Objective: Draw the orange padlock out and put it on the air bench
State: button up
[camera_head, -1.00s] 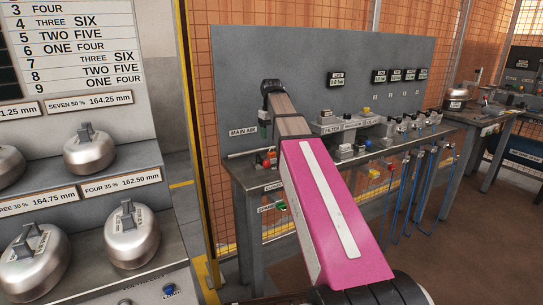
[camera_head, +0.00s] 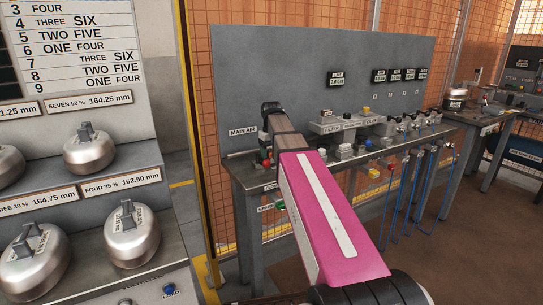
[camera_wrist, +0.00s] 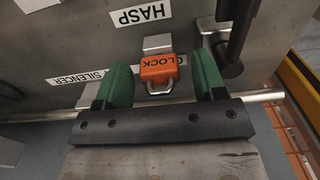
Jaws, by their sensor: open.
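The orange padlock (camera_wrist: 160,70) shows in the wrist view, its "LOCK" lettering upside down and its metal shackle towards my palm. It sits against a small grey metal block on a grey surface, below the "HASP" label. My gripper (camera_wrist: 163,76) is open, with one green finger on each side of the padlock and a visible gap on both sides. In the head view my gripper (camera_head: 271,108) is over the left part of the air bench (camera_head: 242,173), and I cannot make out the padlock there.
A "SILENCER" label (camera_wrist: 78,77) and a dark handle-like part (camera_wrist: 236,35) lie near the fingers. Filter and valve units (camera_head: 345,125) and blue hoses (camera_head: 410,190) line the bench. A shelf with metal weights (camera_head: 132,235) stands at left.

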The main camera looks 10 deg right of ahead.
jog(key=shift+c, duration=0.3)
dwell(0.7)
grip_shut()
jog(key=shift+r, duration=0.2)
jog(key=shift+r, duration=2.8)
